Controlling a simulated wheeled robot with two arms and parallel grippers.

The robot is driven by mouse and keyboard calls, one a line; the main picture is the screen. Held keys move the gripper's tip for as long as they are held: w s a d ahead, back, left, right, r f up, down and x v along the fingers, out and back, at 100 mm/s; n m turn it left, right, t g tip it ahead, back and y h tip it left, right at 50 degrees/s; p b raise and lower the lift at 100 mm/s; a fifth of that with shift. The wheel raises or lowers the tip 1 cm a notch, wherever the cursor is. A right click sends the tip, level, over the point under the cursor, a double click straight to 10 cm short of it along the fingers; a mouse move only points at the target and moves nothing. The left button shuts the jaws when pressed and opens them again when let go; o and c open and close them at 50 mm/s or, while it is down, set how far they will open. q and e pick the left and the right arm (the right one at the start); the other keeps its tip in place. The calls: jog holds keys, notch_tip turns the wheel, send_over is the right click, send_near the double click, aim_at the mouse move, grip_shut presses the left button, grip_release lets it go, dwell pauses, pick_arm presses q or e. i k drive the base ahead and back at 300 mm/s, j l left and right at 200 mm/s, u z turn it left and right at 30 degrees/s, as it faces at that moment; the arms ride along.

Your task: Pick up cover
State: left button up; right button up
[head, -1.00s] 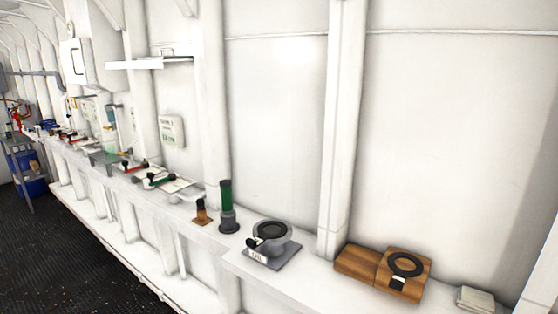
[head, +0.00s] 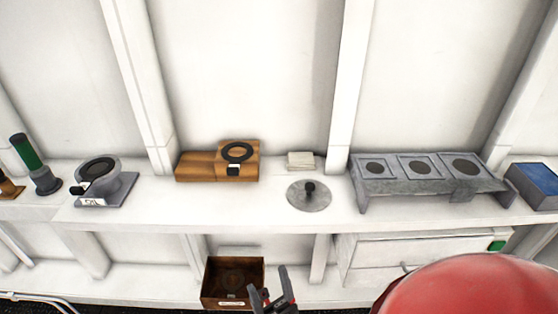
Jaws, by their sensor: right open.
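The cover looks to be the round flat grey lid (head: 297,200) with a black knob in its middle, lying on the white shelf near its front edge. It lies flat with nothing on it. My right gripper (head: 270,291) shows at the bottom middle of the head view, open and empty. In the picture it is below and a little left of the lid, apart from it, in front of the lower ledge. My left gripper is not in view.
Left of the lid is a wooden block with a black ring (head: 237,153); behind it lies a pale folded cloth (head: 301,161). A grey stand with several round holes (head: 428,186) stands right. A brown open box (head: 213,290) sits below. A blue box (head: 537,184) is far right.

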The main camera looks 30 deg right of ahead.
aim_at(310, 195)
jog(key=z, duration=1.15)
jog(key=u, duration=1.4)
jog(key=z, duration=1.4)
